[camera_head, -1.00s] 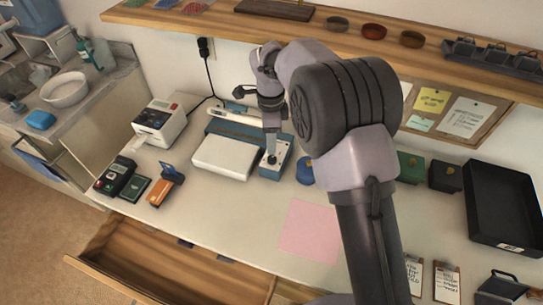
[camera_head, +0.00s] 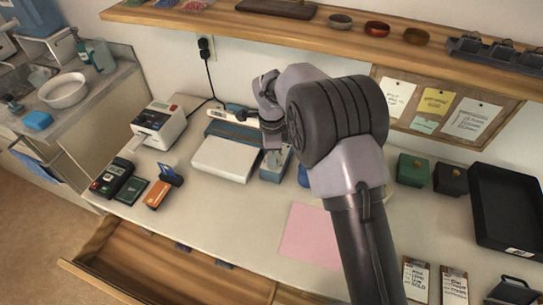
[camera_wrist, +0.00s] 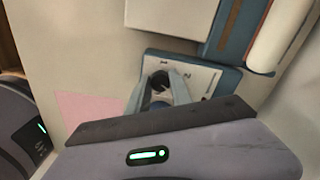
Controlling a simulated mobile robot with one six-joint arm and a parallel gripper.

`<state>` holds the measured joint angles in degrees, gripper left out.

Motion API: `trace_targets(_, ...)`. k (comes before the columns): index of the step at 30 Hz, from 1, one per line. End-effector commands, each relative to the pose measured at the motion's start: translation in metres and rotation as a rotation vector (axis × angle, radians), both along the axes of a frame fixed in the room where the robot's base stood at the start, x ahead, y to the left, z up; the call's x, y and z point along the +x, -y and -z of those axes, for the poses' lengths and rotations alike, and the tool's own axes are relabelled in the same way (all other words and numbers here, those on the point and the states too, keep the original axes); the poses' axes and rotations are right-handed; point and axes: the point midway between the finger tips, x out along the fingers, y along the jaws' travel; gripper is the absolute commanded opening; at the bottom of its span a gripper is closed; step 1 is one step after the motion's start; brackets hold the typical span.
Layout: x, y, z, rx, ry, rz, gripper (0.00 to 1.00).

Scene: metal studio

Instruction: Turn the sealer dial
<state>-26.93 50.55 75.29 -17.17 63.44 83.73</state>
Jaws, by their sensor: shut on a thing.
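The sealer is a blue-grey machine with a white lid plate (camera_head: 226,158), and it stands on the counter near the wall. Its control panel (camera_wrist: 204,80), printed with the numbers 1 and 2, fills the middle of the wrist view. A small dark dial (camera_wrist: 160,78) sits on the panel's left part. My gripper (camera_wrist: 158,88) is shut on the dial, with one finger on either side of it. The fingers partly cover the dial, so its exact setting cannot be told. In the head view my wrist and forearm hide the dial and most of the fingers.
A label printer (camera_head: 158,124) and a card terminal (camera_head: 113,177) stand left of the sealer. A pink sheet (camera_head: 311,235) lies in front on clear counter. A black tray (camera_head: 508,210) is at the right. A wooden drawer (camera_head: 165,262) is open below. A shelf (camera_head: 300,28) runs above.

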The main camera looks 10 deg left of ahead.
Motion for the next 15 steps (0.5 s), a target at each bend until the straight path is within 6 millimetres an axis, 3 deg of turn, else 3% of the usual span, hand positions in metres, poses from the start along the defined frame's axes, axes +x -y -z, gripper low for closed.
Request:
trace_targets(8, -0.0001, 0.0001, -0.0011, 0.0, 0.0, -0.038, 0.0)
trace_targets(15, -0.0006, 0.0004, -0.0027, 0.0, 0.0, -0.185, 0.0)
